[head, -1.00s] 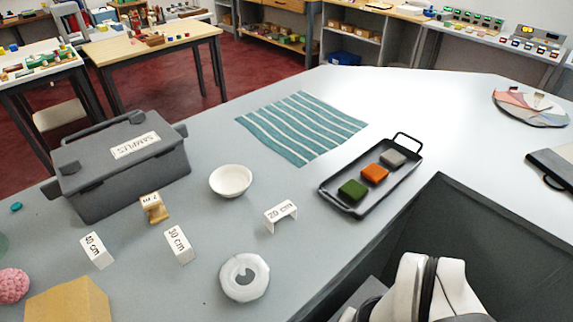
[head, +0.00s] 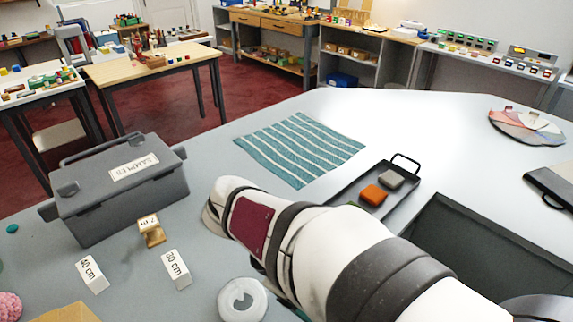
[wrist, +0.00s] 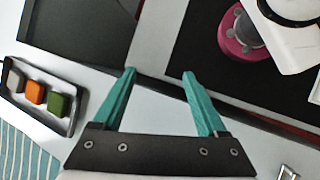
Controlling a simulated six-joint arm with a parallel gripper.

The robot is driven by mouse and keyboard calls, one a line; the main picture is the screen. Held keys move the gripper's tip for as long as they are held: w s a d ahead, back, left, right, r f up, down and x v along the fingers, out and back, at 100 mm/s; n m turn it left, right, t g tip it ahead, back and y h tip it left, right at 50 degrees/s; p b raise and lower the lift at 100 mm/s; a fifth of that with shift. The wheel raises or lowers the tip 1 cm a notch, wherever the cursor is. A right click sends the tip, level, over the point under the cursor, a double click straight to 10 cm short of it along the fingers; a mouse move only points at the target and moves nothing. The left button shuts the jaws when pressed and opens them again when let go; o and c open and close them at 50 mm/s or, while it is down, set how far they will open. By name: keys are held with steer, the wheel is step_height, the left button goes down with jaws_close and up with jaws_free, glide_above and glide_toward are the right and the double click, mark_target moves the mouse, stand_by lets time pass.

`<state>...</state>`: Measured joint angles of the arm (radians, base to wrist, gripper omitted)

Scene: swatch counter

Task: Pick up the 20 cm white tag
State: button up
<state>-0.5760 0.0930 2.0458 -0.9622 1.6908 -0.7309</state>
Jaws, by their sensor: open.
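The 20 cm white tag is not visible in the head view, where my arm covers that part of the counter. In the wrist view a small pale piece (wrist: 287,172) is cut off at the bottom right edge; I cannot tell whether it is that tag. My gripper (wrist: 158,72) shows in the wrist view with two teal fingers spread apart and nothing between them. The white 30 cm tag (head: 176,269) and 40 cm tag (head: 91,274) stand at the lower left.
A black tray (head: 344,187) holds colored swatches; it also shows in the wrist view (wrist: 14,75). A striped cloth (head: 300,148) lies beyond. A grey case (head: 90,205), a wooden block with a label (head: 151,230) and a white ring (head: 243,302) are on the left side.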

steer(key=w+a+n+t+h, duration=0.1)
steer(key=a+n, duration=0.1)
steer(key=w+a+n+t+h, duration=0.1)
steer(key=w+a+n, duration=0.1)
steer(key=w+a+n+t, duration=0.1)
steer(key=w+a+n, duration=0.1)
steer(key=a, duration=0.1)
steer(key=shift+w+f+n+h, duration=0.2)
steer(key=shift+n+h, duration=0.1)
steer(key=shift+h, duration=0.1)
steer(key=w+a+n+t, duration=0.1)
steer(key=a+n+t, duration=0.1)
steer(key=a, duration=0.2)
steer(key=w+a+n+t, duration=0.1)
steer(key=a+n+t, duration=0.1)
steer(key=a+n, duration=0.1)
steer(key=w+a+f+n+t+h, duration=0.1)
steer(key=a+n+t, duration=0.1)
steer(key=a, duration=0.3)
steer(key=shift+a+n, duration=0.15)
steer(key=shift+n, duration=0.45)
steer(key=x, duration=1.5)
steer(key=shift+w+f, duration=0.15)
steer(key=shift+w, duration=0.15)
steer(key=shift+a, duration=0.1)
jaws_close()
